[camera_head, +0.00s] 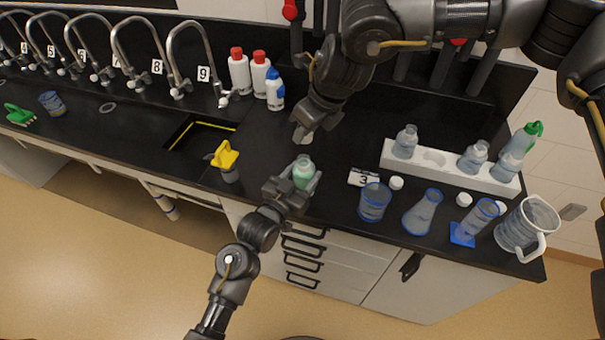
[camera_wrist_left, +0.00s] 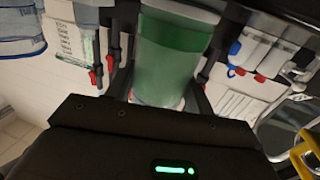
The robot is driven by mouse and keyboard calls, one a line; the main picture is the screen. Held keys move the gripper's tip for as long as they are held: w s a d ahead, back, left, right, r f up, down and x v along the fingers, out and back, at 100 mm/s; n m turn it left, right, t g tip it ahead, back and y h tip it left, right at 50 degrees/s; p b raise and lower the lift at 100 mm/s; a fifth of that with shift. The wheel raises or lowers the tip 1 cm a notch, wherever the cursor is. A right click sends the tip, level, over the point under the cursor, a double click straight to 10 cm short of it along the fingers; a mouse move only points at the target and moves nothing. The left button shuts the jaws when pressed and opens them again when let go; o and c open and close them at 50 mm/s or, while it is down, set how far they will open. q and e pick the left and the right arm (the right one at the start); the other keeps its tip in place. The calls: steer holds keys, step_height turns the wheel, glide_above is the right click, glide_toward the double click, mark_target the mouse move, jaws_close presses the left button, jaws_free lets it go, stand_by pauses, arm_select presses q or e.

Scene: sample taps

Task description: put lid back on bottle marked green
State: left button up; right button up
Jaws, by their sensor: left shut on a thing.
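My left gripper (camera_head: 292,188) is shut on a bottle of green liquid (camera_head: 303,174) and holds it about upright near the counter's front edge. The bottle fills the middle of the left wrist view (camera_wrist_left: 175,55), between the fingers; its top is out of that view. No lid shows on it in the head view. My right gripper (camera_head: 306,132) points down just above and behind the bottle, apart from it. A small pale thing shows at its fingertips; I cannot tell whether it is a lid. White lids (camera_head: 396,183) (camera_head: 464,199) lie on the counter.
A number 3 card (camera_head: 363,178), beaker (camera_head: 374,202), flask (camera_head: 422,212), cylinder (camera_head: 477,219) and jug (camera_head: 527,226) stand at right. A yellow-topped object (camera_head: 226,158) and a sink are at left.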

glide_above(303, 158)
steer(key=shift+s+d+f, duration=0.1)
steer(key=shift+f, duration=0.7)
steer(key=shift+s+d+f, duration=0.15)
steer(key=shift+f, duration=0.65)
steer(key=shift+s+d+f, duration=0.1)
steer(key=shift+f, duration=0.7)
steer(key=shift+f, duration=0.15)
steer(key=shift+f, duration=0.75)
steer(key=shift+f, duration=0.55)
